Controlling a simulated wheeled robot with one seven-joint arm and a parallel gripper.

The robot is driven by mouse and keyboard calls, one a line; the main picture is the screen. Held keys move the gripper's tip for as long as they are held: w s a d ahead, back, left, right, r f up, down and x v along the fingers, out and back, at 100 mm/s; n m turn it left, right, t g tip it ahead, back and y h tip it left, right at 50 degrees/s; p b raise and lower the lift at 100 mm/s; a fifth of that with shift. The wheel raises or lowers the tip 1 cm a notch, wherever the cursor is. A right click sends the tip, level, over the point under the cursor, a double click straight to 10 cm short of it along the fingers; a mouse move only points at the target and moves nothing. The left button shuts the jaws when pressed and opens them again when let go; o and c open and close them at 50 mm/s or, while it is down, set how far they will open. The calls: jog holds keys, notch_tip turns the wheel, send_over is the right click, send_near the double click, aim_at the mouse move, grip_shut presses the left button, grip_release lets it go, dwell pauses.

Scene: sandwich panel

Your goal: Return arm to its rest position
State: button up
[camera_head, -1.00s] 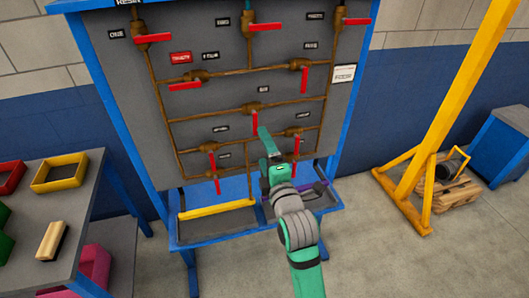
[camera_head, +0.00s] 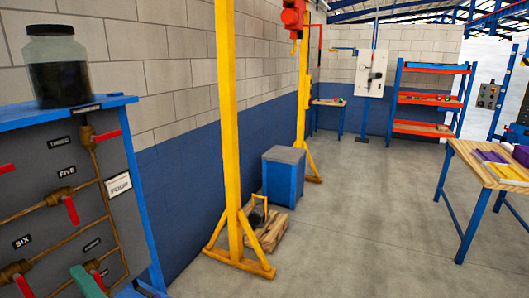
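Only a small green part of my gripper (camera_head: 88,281) shows, at the bottom left edge of the view, in front of the lower part of the grey valve panel (camera_head: 60,222). The rest of my arm is out of view. I cannot tell whether the gripper is open or shut, or whether it touches the panel. The panel has brown pipes, red lever handles such as one at the top right (camera_head: 107,136), and labels including FIVE, SIX and a white FOUR plate (camera_head: 119,185).
A dark-filled jar (camera_head: 60,75) stands on the panel's blue top. To the right are a yellow gantry post (camera_head: 232,150), a wooden pallet (camera_head: 268,232) and a blue cabinet (camera_head: 283,180). A wooden-topped table (camera_head: 462,151) stands at far right. The floor between is clear.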

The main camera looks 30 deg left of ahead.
jog(key=w+d+f+m+t+h, duration=0.2)
jog(key=w+d+f+m+t, duration=0.2)
jog(key=w+d+m+t, duration=0.4)
jog(key=w+d+f+m+t+h, duration=0.3)
jog(key=w+d+m+t, duration=0.4)
jog(key=m, duration=0.4)
jog(key=w+d+f+m+t+h, duration=0.1)
jog(key=w+d+f+m+h, duration=0.1)
jog(key=d+f+m+h, duration=0.65)
jog(key=s+d+f+m+h, duration=0.1)
jog(key=s+d+f, duration=0.25)
jog(key=d, duration=0.55)
jog(key=s+d+f+m+h, duration=0.2)
jog(key=d+f, duration=0.2)
jog(key=d, duration=0.6)
jog(key=s+d+f+m+h, duration=0.2)
jog(key=s+d+f+h, duration=0.1)
jog(key=s+d, duration=0.8)
jog(key=d, duration=0.2)
jog(key=shift+s+d+g, duration=0.3)
jog(key=shift+d, duration=0.05)
jog(key=shift+w, duration=0.15)
